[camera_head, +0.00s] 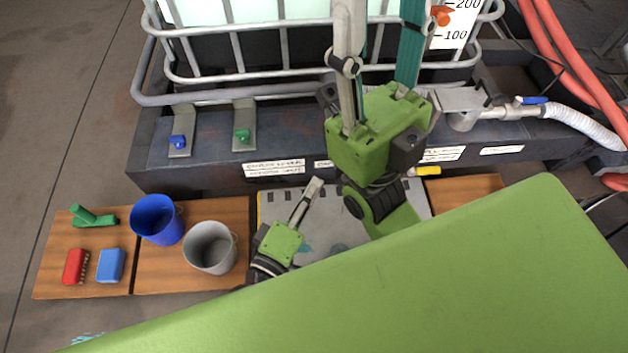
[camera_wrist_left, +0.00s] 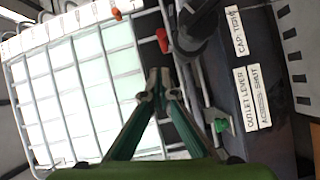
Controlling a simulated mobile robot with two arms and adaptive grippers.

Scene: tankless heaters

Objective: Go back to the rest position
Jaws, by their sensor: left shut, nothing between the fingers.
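My left gripper (camera_head: 314,186) shows in the head view above the grey plate (camera_head: 325,225), its fingers pointing away and to the right. In the left wrist view the left gripper (camera_wrist_left: 160,82) has its two teal fingers meeting at the tips, with nothing between them. The caged tank (camera_wrist_left: 85,80) and the dark labelled ledge lie beyond it. My right gripper (camera_head: 380,70) is larger and nearer the head, in front of the ledge. Its two fingers run up past the top edge of the picture, so their tips are hidden.
A blue cup (camera_head: 155,222) and a grey cup (camera_head: 208,250) stand on the wooden board at left, with red (camera_head: 75,266) and blue (camera_head: 110,265) blocks and a green piece (camera_head: 95,219). The dark ledge (camera_head: 210,180) carries a blue lever (camera_head: 179,140) and a green lever (camera_head: 243,135).

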